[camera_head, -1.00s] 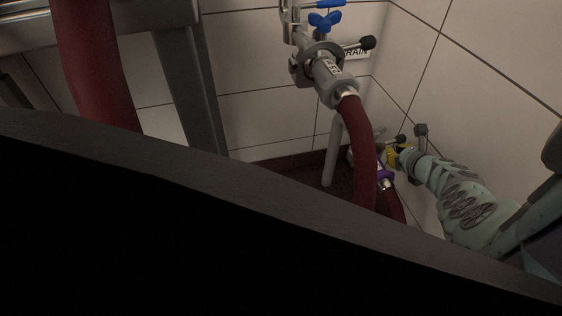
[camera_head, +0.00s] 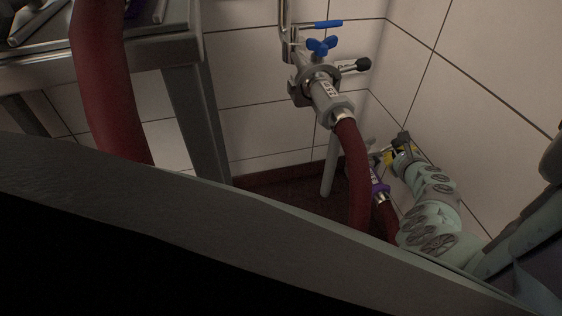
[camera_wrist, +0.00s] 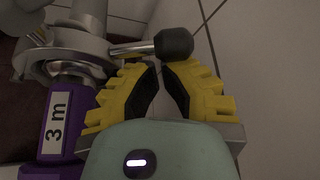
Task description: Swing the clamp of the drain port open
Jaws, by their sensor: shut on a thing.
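A metal clamp (camera_wrist: 75,45) with a short rod and black knob (camera_wrist: 174,45) sits around a pipe joint in the wrist view. A purple hose fitting labelled "3 m" (camera_wrist: 58,112) is just below it. My gripper (camera_wrist: 166,68) has its yellow fingers closed in at the knob and is shut on this handle; the exact contact is partly hidden. In the head view, my gripper (camera_head: 390,157) is low at the right, beside the purple fitting (camera_head: 379,191). The clamp there is small and mostly hidden.
A second port with a grey clamp (camera_head: 304,88), black-knobbed handle (camera_head: 362,65) and blue valve handle (camera_head: 321,24) stands above, with a red hose (camera_head: 355,170). A thick red hose (camera_head: 105,90) and metal table (camera_head: 195,110) are left. Tiled wall (camera_head: 470,90) is close on the right.

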